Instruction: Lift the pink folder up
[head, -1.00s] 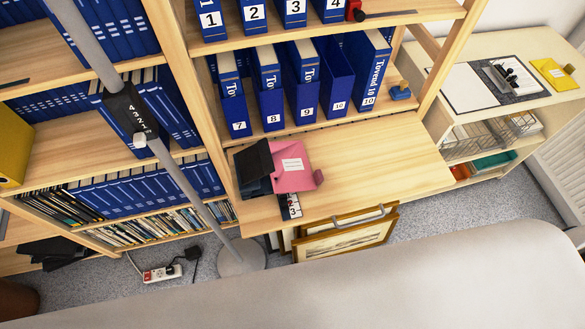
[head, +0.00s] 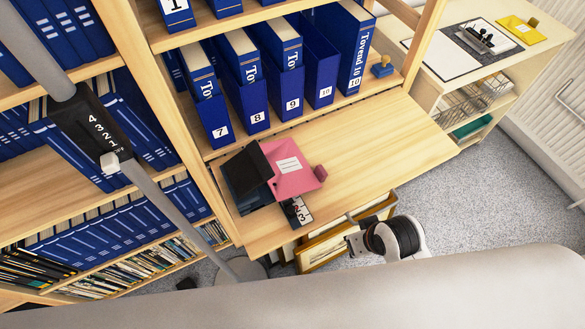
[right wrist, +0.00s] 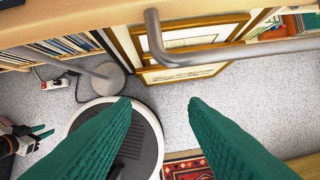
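The pink folder (head: 296,176) with a white label lies on the wooden desk shelf (head: 385,150), beside a dark folder (head: 247,178) at its left. The folder is not visible in the right wrist view. My right gripper (right wrist: 160,108) is open and empty, its two green fingers wide apart above the floor. In the head view, part of my right arm (head: 395,238) shows in front of the shelf's front edge, below and right of the folder and apart from it. My left gripper (right wrist: 42,137) shows small at the left of the right wrist view; its opening is unclear.
Blue binders (head: 249,100) stand behind the folder. A numbered black-and-white item (head: 297,211) lies at the shelf's front edge. Framed prints (right wrist: 185,40) and a metal bar (right wrist: 230,52) are below the edge. The shelf right of the folder is clear.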

